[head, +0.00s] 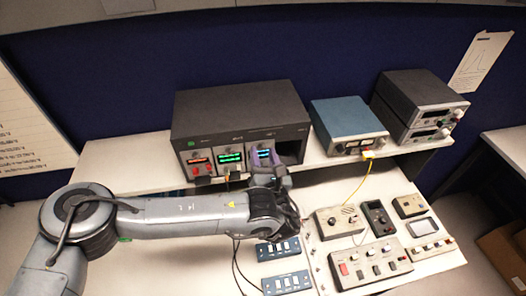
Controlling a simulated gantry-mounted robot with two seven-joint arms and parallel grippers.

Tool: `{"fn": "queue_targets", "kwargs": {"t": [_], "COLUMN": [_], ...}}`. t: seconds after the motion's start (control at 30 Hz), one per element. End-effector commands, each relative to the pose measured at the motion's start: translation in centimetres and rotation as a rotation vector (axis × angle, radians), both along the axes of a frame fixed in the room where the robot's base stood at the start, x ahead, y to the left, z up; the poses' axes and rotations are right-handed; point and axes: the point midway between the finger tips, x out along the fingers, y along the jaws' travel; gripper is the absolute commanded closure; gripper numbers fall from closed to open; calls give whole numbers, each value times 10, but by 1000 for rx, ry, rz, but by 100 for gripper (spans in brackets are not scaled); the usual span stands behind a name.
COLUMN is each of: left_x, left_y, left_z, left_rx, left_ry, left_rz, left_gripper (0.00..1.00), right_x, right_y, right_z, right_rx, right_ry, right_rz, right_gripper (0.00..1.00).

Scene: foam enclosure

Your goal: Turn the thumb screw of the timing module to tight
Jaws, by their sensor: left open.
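A dark rack (240,108) stands on the shelf. Its front holds modules with a red display (199,161), a green display (230,156) and a blue display (264,153), with an open dark bay to their right. Labels are too small to read, so I cannot tell which is the timing module; its thumb screw cannot be made out. My left gripper (267,175) is open in front of the blue-display module, close to its lower front. The gripper and wrist hide that module's lower part. I cannot tell whether they touch. My right gripper is not in view.
A blue instrument (345,118) with a yellow cable and two stacked grey units (420,103) stand on the shelf to the right. Blue switch panels (278,249) and several control boxes (369,262) cover the lower bench. Dark cables hang below the rack.

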Motion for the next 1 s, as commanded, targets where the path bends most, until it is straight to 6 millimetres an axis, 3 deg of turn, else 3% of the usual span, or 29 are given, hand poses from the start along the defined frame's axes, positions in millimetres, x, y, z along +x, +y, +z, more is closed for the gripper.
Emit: {"fn": "queue_targets", "kwargs": {"t": [0.47,0.77,1.0], "left_x": [10,10,10], "left_y": [2,2,1], "left_z": [0,0,-3], "left_rx": [0,1,66], "left_ry": [-1,0,12], "left_rz": [-1,-1,-1], "left_gripper": [55,100,100], "right_x": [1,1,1], "right_y": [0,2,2], "right_z": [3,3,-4], "right_rx": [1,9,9], "right_ry": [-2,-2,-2], "right_rz": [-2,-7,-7], "right_gripper": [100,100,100]}}
